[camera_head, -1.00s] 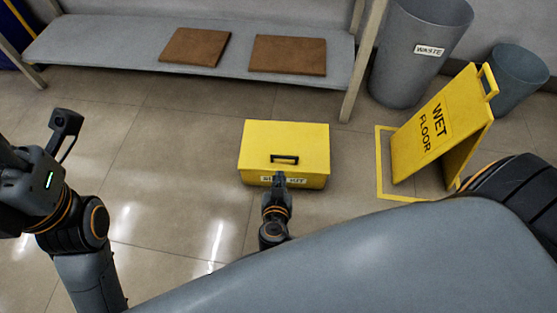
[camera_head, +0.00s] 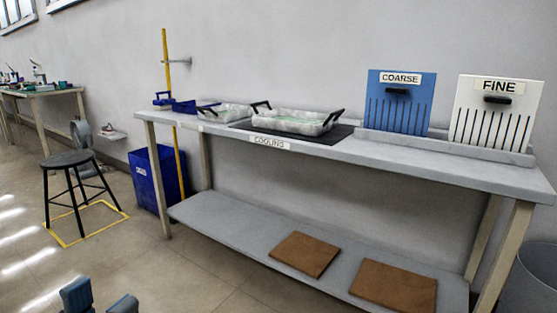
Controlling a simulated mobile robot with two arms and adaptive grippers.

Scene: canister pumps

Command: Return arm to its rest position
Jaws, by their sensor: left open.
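My left gripper (camera_head: 99,300) shows at the bottom left edge of the head view. Only its two blue-grey fingertips are visible, spread apart with nothing between them. They are over the floor, clear of the bench. The rest of the left arm is below the frame. My right gripper is not in view.
A grey bench (camera_head: 455,170) along the wall bears trays (camera_head: 300,122) at a COOLING label, a blue COARSE panel (camera_head: 400,90) and a white FINE panel (camera_head: 500,95). Brown boards (camera_head: 305,254) lie on its lower shelf. A stool (camera_head: 68,160) and blue bin (camera_head: 150,180) stand left.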

